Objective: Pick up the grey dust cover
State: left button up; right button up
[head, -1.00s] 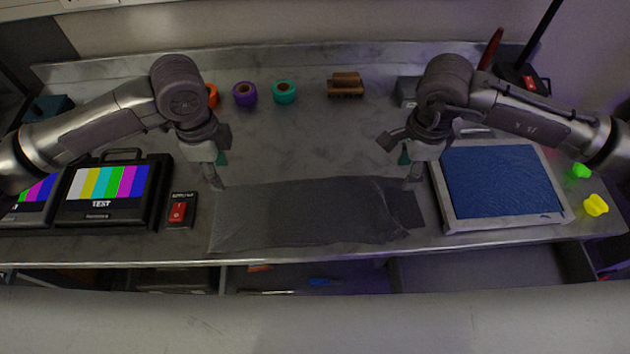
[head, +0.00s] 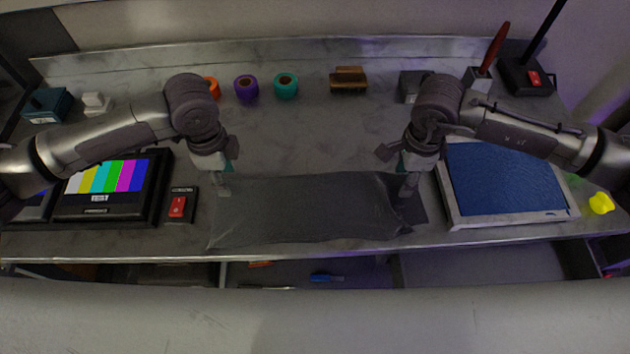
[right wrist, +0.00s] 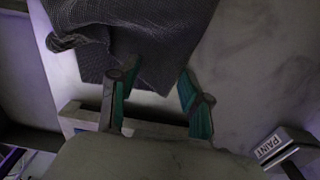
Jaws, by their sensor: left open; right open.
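The grey dust cover (head: 310,210) lies spread and slightly wrinkled near the front of the workbench. My left gripper (head: 221,188) is open at the cover's left back corner. My right gripper (head: 406,190) is open over its right end, where the cloth is bunched and a darker flap sticks out. In the right wrist view the woven cover (right wrist: 150,45) hangs into the picture from the top, and a corner of it reaches between the open teal-padded fingers of my right gripper (right wrist: 155,95). Whether the fingers touch it I cannot tell.
A monitor with colour bars (head: 105,178) and a red switch box (head: 178,206) stand left of the cover. A blue-surfaced tray (head: 505,180) stands right. The bench middle is clear.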

pick_arm(q)
jog(key=shift+f+b, duration=0.3)
jog(key=shift+f, duration=0.05)
pick_arm(e)
jog(key=shift+f, duration=0.4)
pick_arm(q)
jog(key=shift+r, duration=0.1)
pick_arm(e)
jog(key=shift+r, duration=0.15)
pick_arm(q)
jog(key=shift+c, duration=0.4)
pick_arm(e)
jog(key=shift+c, duration=0.4)
pick_arm(q)
jog(key=shift+s, duration=0.15)
jog(key=c, duration=0.5)
pick_arm(e)
jog(key=shift+s, duration=0.15)
jog(key=c, duration=0.5)
pick_arm(q)
jog(key=c, duration=0.3)
pick_arm(e)
jog(key=c, duration=0.3)
pick_arm(q)
jog(key=shift+f, duration=0.2)
grip_shut()
pick_arm(e)
grip_shut()
jog(key=shift+f, duration=0.2)
